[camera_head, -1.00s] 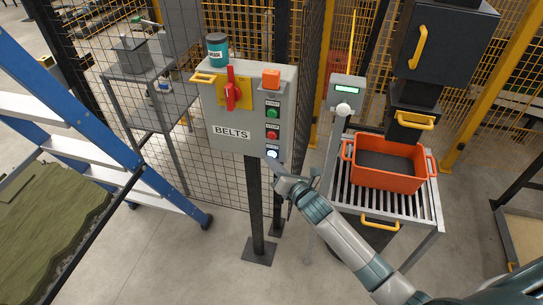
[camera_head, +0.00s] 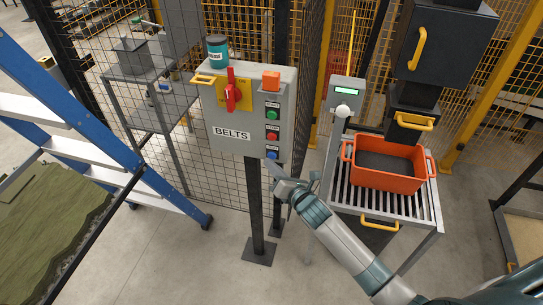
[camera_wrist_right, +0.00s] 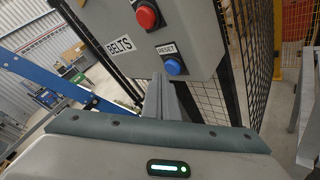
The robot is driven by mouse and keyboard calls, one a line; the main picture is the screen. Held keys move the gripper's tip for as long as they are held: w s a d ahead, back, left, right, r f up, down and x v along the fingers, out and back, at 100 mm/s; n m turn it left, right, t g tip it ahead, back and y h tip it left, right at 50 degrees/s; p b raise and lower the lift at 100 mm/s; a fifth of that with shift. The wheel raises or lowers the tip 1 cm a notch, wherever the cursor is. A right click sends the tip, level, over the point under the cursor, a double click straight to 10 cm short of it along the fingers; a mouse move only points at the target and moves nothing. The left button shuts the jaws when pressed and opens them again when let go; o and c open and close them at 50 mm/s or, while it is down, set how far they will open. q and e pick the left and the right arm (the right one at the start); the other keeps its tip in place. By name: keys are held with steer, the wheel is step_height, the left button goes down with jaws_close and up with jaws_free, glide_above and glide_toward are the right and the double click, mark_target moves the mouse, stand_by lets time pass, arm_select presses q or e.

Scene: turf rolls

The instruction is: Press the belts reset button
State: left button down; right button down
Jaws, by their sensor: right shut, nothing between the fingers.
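The grey BELTS control box (camera_head: 226,143) stands on a dark post. The blue reset button (camera_head: 272,155) is the lowest on its right side and looks unlit. In the right wrist view the blue button (camera_wrist_right: 172,66) sits under a RESET label. My right gripper (camera_head: 274,170) is shut and empty, just below the button. Its fingertips (camera_wrist_right: 158,80) show below and left of the button in the wrist view, with the button face uncovered. They look apart from it, though the exact gap is hard to judge. My left gripper is not in view.
A red button (camera_head: 272,135) and a green button (camera_head: 272,114) sit above the blue one. A red switch handle (camera_head: 232,96) is on the box's left. A teal-labelled jar (camera_head: 217,52) stands on top. An orange crate (camera_head: 388,180) rests on rollers at right; a blue ladder (camera_head: 85,110) stands at left.

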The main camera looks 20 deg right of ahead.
steer(key=shift+s+a, duration=0.15)
steer(key=shift+s, duration=0.05)
stand_by(0.3)
steer(key=shift+s+a+p, duration=0.4)
steer(key=shift+s+a, duration=0.3)
steer(key=shift+s, duration=0.35)
steer(key=shift+s+a+p, duration=0.4)
steer(key=shift+s+a, duration=0.3)
steer(key=shift+s, duration=0.3)
steer(key=shift+f, duration=0.1)
